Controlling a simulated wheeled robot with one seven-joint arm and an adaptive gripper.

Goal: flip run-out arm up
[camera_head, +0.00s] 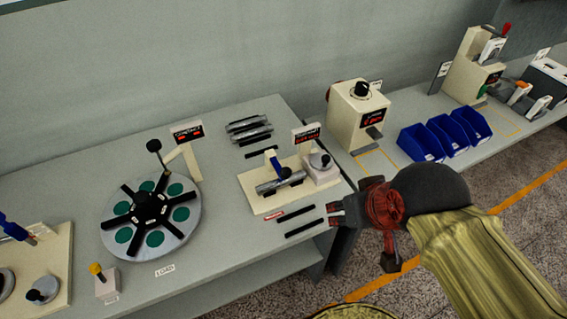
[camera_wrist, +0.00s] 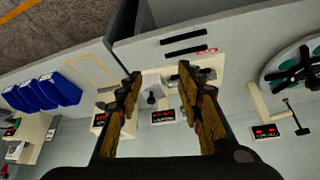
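The run-out station (camera_head: 257,204) is a cream plate on the bench, with a grey cylinder (camera_head: 268,187) lying across its supports. A short blue arm (camera_head: 273,160) stands tilted behind the cylinder; I take it for the run-out arm. A pale block with a dark knob (camera_head: 320,161) stands at the plate's right, below a small display (camera_head: 306,135). My gripper (camera_head: 337,212) is in front and right of the station, apart from it. In the wrist view my gripper (camera_wrist: 158,82) is open and empty. The knob block (camera_wrist: 152,92) shows between its fingers; the right finger hides much of the station.
A round indexing table (camera_head: 190,221) is at left. Dark bars (camera_head: 305,229) lie on the bench near my gripper, and grey cylinders (camera_head: 248,128) lie behind. Blue bins (camera_head: 421,143) and a cream machine (camera_head: 357,115) are on the right bench.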

